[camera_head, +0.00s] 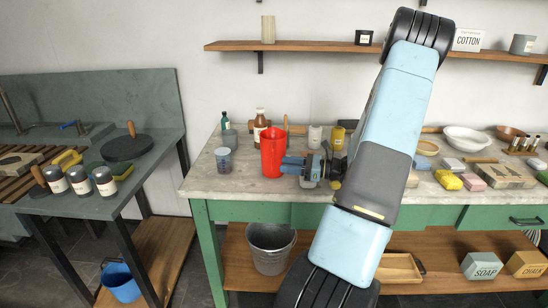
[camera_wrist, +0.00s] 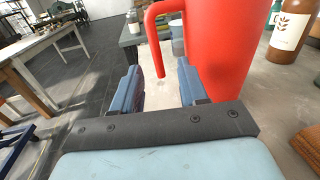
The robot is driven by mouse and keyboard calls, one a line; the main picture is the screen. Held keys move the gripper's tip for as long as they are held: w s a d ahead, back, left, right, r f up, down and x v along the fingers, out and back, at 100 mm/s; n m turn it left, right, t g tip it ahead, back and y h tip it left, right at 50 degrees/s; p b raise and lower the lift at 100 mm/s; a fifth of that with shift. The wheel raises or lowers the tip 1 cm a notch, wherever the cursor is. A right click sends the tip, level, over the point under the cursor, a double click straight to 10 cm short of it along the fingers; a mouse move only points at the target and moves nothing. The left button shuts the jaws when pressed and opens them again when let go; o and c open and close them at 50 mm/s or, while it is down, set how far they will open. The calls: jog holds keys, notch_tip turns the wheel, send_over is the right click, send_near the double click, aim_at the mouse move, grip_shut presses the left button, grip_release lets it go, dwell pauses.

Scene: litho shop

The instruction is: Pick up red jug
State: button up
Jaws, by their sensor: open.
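The red jug (camera_head: 272,155) stands upright on the worktable, left of my gripper (camera_head: 292,164). In the wrist view the jug (camera_wrist: 222,50) fills the upper right, with its handle (camera_wrist: 155,40) on the left side of its body. My gripper (camera_wrist: 158,78) is open, its two blue fingers apart and nothing held. The handle's lower end shows between the fingertips in the picture; I cannot tell whether it lies between them in depth. The right finger overlaps the jug's body in the picture, and I cannot tell whether they touch.
A brown bottle (camera_head: 260,127) and green bottle (camera_head: 225,121) stand behind the jug on the worktable (camera_head: 207,175). A grey-blue cup (camera_head: 223,160) stands to its left. A white container (camera_head: 315,137) and yellow can (camera_head: 338,138) stand behind my gripper. The table's front-left corner is clear.

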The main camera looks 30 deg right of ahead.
aim_at(273, 157)
jog(key=shift+x, duration=3.75)
jog(key=shift+s+a, duration=0.1)
jog(key=shift+s, duration=0.05)
grip_shut()
